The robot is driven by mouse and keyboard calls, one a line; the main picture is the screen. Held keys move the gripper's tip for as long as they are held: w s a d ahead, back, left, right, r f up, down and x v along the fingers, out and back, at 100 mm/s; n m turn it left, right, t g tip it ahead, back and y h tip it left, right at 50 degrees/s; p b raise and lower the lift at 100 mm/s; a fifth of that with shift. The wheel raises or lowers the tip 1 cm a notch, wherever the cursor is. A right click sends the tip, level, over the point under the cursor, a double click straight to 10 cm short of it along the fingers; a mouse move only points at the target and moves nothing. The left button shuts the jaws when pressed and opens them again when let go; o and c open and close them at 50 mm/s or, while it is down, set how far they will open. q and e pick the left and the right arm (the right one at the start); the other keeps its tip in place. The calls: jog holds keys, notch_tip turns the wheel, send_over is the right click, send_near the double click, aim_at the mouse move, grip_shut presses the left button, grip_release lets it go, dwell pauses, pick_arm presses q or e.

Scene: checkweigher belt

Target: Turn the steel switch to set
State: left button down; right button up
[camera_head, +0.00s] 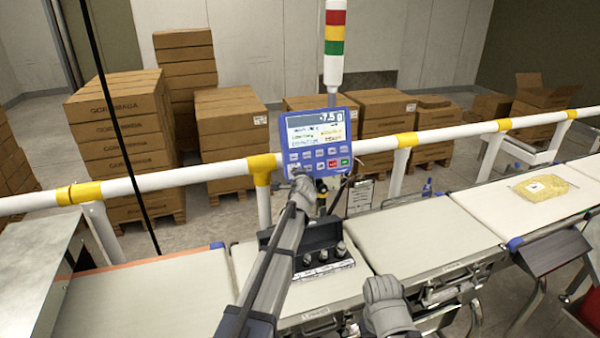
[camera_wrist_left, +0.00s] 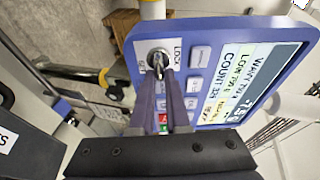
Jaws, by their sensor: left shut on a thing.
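The blue indicator panel (camera_head: 321,140) stands on a post at the guard rail. Its screen reads -7.5 g. The steel switch (camera_wrist_left: 158,57) is at a corner of the panel face in the left wrist view, between a LOCK label and a partly covered SET label. My left gripper (camera_wrist_left: 170,78) is shut on the switch, its dark fingers at either side of it. In the head view my left gripper (camera_head: 301,183) reaches the panel's lower left corner and hides the switch there. The exact angle of the switch is hard to tell. My right gripper cannot be made out.
The white weigh belt (camera_head: 390,235) runs below the panel. A grey glove-like shape (camera_head: 385,305) is at the front edge. A yellow bag (camera_head: 541,187) lies on the right belt. Stacked cartons (camera_head: 120,120) stand behind the rail.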

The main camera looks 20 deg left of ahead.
dwell(0.6)
pick_arm(q)
jog(key=c, duration=0.9)
grip_release()
jog(key=p+v, duration=0.2)
jog(key=v, duration=0.5)
jog(key=shift+s, duration=0.35)
jog(key=shift+d+r, duration=0.1)
